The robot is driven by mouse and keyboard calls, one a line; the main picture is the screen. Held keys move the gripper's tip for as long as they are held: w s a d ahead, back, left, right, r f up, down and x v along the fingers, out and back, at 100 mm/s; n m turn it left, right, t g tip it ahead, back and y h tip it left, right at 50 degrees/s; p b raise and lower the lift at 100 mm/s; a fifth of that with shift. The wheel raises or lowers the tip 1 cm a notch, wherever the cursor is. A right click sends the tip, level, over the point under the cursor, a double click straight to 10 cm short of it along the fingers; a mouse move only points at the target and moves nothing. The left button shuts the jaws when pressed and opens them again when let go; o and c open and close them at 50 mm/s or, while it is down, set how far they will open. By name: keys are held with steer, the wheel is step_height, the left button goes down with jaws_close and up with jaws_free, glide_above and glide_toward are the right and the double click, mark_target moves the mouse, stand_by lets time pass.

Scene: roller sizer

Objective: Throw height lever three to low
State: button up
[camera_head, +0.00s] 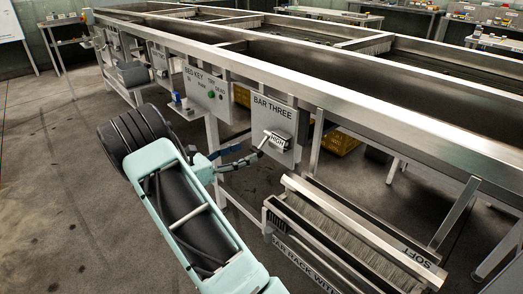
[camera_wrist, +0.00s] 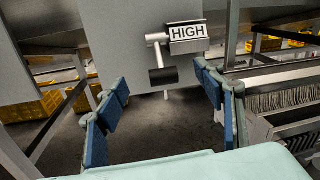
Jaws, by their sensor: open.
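The BAR THREE panel (camera_head: 273,115) hangs on the side of the steel machine. Its lever (camera_head: 262,144) sticks out beside a small plate (camera_head: 278,141) reading HIGH. In the wrist view the lever's dark grip (camera_wrist: 164,76) hangs below its metal shaft (camera_wrist: 156,38), left of the HIGH plate (camera_wrist: 187,32). My gripper (camera_wrist: 166,90) is open, with one blue-padded finger on each side of the lever's grip in the picture. No contact shows, and the depth gap is hard to judge. In the head view my gripper (camera_head: 238,157) is just left of the lever, partly hidden by my arm.
A bar rack (camera_head: 345,225) with brushes, marked SOFT, stands low to the right. Yellow crates (camera_head: 341,139) lie under the machine. The floor at left is clear.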

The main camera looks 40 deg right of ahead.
mark_target(260, 146)
steer(key=d+b, duration=0.1)
steer(key=d, duration=0.6)
steer(key=shift+s, duration=0.2)
jaws_close()
